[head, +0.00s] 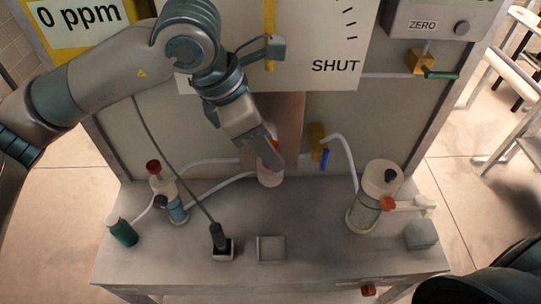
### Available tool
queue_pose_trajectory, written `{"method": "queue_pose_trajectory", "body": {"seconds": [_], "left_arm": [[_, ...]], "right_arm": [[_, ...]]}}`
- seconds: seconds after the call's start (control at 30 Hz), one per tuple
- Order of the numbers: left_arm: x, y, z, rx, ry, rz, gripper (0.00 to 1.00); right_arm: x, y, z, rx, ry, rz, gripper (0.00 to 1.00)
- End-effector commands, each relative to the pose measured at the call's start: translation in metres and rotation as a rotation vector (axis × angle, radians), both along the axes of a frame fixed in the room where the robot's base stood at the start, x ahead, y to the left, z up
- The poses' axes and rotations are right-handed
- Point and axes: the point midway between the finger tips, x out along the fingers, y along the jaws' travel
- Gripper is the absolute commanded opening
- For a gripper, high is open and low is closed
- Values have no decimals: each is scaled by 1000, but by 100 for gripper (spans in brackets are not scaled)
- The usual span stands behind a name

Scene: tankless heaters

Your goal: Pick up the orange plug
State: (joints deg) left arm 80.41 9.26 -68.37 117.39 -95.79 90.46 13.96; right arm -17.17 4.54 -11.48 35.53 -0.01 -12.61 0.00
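My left gripper (272,161) reaches down from the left arm to a small white cup-like holder (270,178) at the back middle of the bench. An orange piece (271,146), likely the orange plug, shows partly behind the fingers, just above the holder. The fingers hide much of it, and I cannot tell whether they grip it. Another orange-red piece (387,204) is on the side of the clear canister at the right, and a red one (369,290) is at the bench's front edge. My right gripper is not in view.
The grey bench (320,235) carries a clear canister (370,200), a red-capped bottle (165,190), a green bottle (122,231), a black plug in a socket block (220,245), a square tray (271,248) and a grey block (421,234). A SHUT panel (310,50) hangs above.

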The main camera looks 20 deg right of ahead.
Motion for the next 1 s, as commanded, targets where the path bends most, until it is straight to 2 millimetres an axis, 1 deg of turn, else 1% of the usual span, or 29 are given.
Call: {"method": "queue_pose_trajectory", "body": {"seconds": [0.27,0.3,0.33,0.37,0.4,0.47,0.5,0.8,1.0], "left_arm": [[0,0,0,0,0,0,44],[0,0,0,0,0,0,40],[0,0,0,0,0,0,32],[0,0,0,0,0,0,25],[0,0,0,0,0,0,16],[0,0,0,0,0,0,1],[0,0,0,0,0,0,0],[0,0,1,0,-1,0,0],[1,0,8,0,-2,0,0]], "right_arm": [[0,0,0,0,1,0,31],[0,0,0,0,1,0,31],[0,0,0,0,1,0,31],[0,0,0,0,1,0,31],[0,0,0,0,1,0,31],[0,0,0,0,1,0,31],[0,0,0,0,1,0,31],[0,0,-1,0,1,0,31],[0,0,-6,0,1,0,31]]}}
